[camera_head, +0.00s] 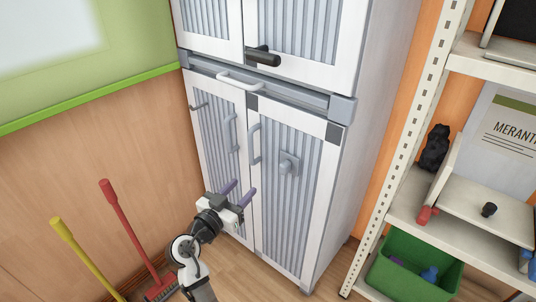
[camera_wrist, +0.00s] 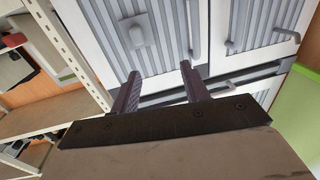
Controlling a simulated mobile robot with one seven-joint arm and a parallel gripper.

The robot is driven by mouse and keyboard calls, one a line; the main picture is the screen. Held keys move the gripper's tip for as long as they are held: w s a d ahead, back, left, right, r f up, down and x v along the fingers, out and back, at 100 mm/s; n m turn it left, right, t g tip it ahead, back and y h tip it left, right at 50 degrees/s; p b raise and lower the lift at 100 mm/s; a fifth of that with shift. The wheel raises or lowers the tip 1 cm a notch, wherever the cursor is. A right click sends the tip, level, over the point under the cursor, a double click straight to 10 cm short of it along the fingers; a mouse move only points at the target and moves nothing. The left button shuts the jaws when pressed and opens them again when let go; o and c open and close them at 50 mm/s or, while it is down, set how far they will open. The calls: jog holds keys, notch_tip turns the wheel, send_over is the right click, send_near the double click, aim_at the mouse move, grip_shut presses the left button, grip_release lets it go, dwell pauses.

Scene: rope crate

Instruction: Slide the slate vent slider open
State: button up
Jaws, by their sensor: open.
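The slate vent slider (camera_head: 289,163) is a grey-blue plate with a round knob, set on the ribbed panel of the cabinet's lower right door. In the wrist view the slider (camera_wrist: 138,32) shows at the top, left of centre. My gripper (camera_head: 244,186) has two purple fingers, spread apart with nothing between them. It is in front of the lower doors, left of and lower than the slider in the head view, and apart from it. In the wrist view my gripper (camera_wrist: 159,70) points toward the cabinet front, with the slider beyond the fingertips.
The white cabinet (camera_head: 325,170) has bar handles on its lower doors and a dark handle (camera_head: 262,56) above. A shelf rack (camera_head: 405,150) with a green bin (camera_head: 412,272) stands at right. A red broom (camera_head: 130,232) and yellow-handled one (camera_head: 85,258) lean at left.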

aim_at(282, 170)
jog(key=w+d+p, duration=0.1)
jog(key=w+d, duration=0.2)
jog(key=w+d+f+m+g+h+p, duration=0.1)
jog(key=w+d, duration=0.2)
jog(key=w+d+h+p, duration=0.1)
jog(key=w+d, duration=0.3)
jog(key=shift+d+f+m+p, duration=0.1)
jog(key=shift+f+m+p, duration=0.05)
jog(key=shift+m+p, duration=0.15)
jog(key=shift+w+d+f, duration=0.1)
jog(key=shift+w+d, duration=0.15)
jog(key=shift+w, duration=0.15)
grip_shut()
